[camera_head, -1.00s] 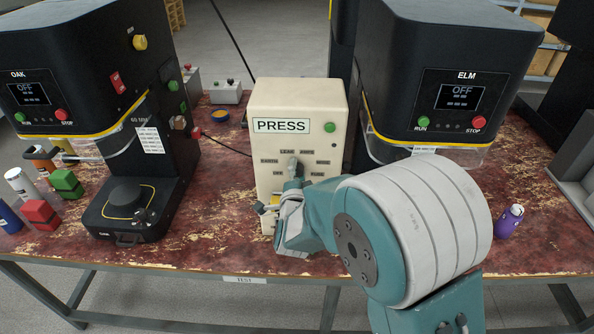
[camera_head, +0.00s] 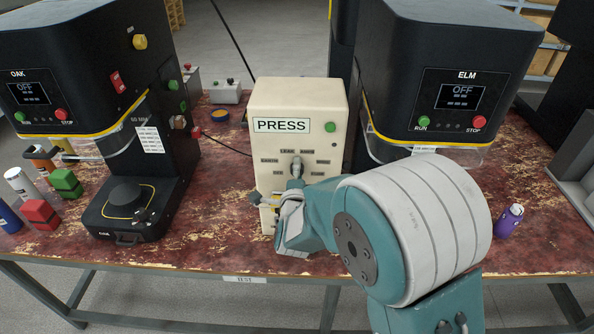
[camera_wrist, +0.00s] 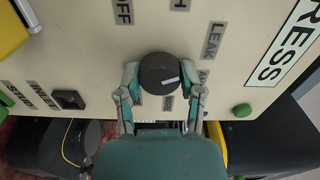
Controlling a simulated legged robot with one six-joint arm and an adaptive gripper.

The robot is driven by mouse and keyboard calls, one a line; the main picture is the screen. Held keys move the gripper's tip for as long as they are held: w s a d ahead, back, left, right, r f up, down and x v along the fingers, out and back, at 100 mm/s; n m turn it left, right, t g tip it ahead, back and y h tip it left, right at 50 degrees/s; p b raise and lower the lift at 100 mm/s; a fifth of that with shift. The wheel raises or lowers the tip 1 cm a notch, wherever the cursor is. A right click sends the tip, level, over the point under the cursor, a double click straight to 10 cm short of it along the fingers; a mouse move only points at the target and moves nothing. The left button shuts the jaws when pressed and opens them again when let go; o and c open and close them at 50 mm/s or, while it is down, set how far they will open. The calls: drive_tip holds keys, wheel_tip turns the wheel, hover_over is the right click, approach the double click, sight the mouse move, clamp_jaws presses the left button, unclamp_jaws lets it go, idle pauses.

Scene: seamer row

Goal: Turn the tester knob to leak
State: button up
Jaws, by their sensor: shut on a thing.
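The tester is a cream box (camera_head: 262,105) labelled PRESS, standing between the two dark machines. Its round dark knob (camera_wrist: 155,66) sits between my fingers in the wrist view, with a short white mark on its face. The mark points right, toward the area between the LEAK label (camera_wrist: 213,40) and the AMPS label (camera_wrist: 203,77), nearer AMPS. The knob also shows in the head view (camera_head: 297,164), above my wrist. My gripper (camera_wrist: 164,88) is shut on the knob, a finger on each side. Some lower labels are partly hidden by the fingers.
The OAK machine (camera_head: 70,50) stands left and the ELM machine (camera_head: 440,50) right, close to the tester. A green button (camera_head: 330,127) is on the tester's face. A purple bottle (camera_head: 509,221) stands right of my arm. Red and green blocks lie far left.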

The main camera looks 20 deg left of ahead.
drive_tip(key=shift+d+f, duration=0.1)
drive_tip(key=shift+f, duration=0.2)
drive_tip(key=o, duration=1.2)
drive_tip(key=shift+c, duration=0.2)
drive_tip(key=shift+r, duration=0.1)
drive_tip(key=shift+s, duration=0.1)
drive_tip(key=v, duration=1.1)
drive_tip(key=shift+s, duration=0.4)
